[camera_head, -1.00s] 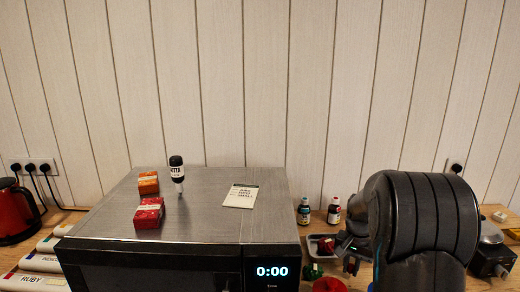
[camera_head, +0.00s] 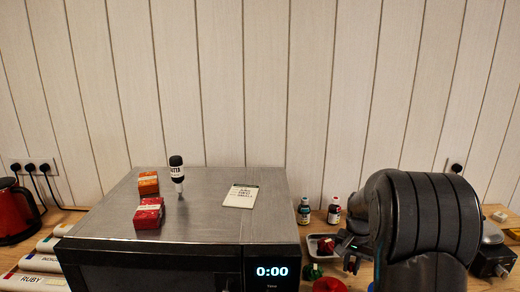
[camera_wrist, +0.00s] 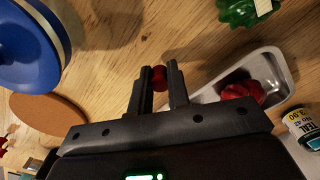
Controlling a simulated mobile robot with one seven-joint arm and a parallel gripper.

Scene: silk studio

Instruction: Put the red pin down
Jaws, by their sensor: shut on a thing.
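The red pin (camera_wrist: 159,76) is between the two dark fingers of my gripper (camera_wrist: 160,84) in the wrist view. The gripper is shut on it, and only its red end shows. The fingers are over wooden tabletop, just left of a metal tray (camera_wrist: 284,64) that holds dark red things (camera_wrist: 246,90). In the head view my gripper (camera_head: 351,258) is beside the tray at the right of the microwave, largely hidden by my arm. I cannot make out the pin there, nor tell whether it touches the table.
A blue round thing (camera_wrist: 22,48), a cork disc (camera_wrist: 48,113), a green ribbed object (camera_wrist: 240,10) and a labelled bottle (camera_wrist: 306,128) surround the gripper. Bare wood (camera_wrist: 105,85) lies between them. The microwave (camera_head: 220,226) stands left, with small boxes on top.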

